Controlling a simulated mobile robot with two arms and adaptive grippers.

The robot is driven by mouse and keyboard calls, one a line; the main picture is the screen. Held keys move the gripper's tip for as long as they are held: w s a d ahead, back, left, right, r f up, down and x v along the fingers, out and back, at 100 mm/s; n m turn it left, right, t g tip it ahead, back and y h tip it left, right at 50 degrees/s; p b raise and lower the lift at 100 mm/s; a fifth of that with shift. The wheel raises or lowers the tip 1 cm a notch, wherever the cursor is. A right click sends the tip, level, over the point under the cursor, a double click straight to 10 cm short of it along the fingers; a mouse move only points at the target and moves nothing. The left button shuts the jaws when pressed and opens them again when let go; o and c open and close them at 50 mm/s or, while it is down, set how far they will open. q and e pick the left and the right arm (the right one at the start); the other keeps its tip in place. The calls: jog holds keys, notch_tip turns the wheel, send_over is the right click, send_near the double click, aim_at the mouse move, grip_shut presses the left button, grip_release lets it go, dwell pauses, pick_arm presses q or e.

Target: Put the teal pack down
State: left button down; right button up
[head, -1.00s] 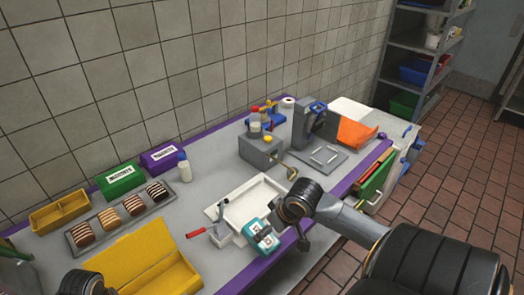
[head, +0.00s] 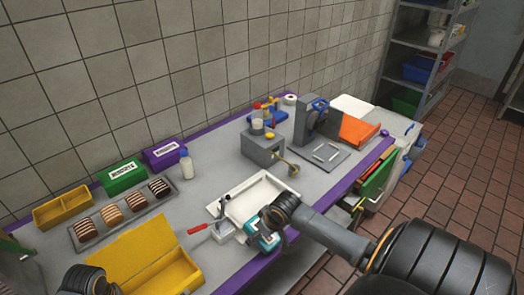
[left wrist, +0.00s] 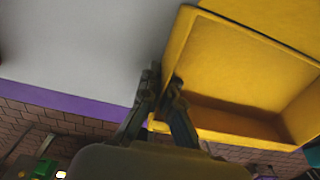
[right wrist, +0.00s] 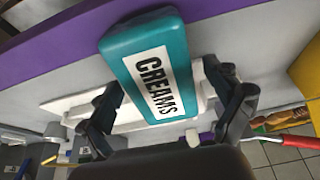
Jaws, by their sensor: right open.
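The teal pack (head: 267,243), labelled CREAMS, lies at the front edge of the grey table by the white tray (head: 283,183). It also shows large in the right wrist view (right wrist: 125,50), label facing the camera. My right gripper (right wrist: 163,82) is open, with one finger toward each side of the pack's near end. In the head view that gripper partly covers the pack. My left gripper (left wrist: 164,80) is at the edge of the open yellow box (left wrist: 235,65). Its fingers are close together, and I cannot tell whether they clasp the box's edge.
A red-handled tool (head: 198,229) lies left of the white tray. A tray of several biscuits (head: 108,204), green (head: 122,177) and purple (head: 164,155) boxes and a white bottle (head: 187,166) stand behind. A grey dispenser (head: 262,148) is farther back. Bare table lies between these.

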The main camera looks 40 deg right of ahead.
jog(key=shift+f, duration=0.15)
jog(key=c, duration=1.3)
jog(key=shift+r, duration=0.2)
jog(key=shift+c, duration=0.5)
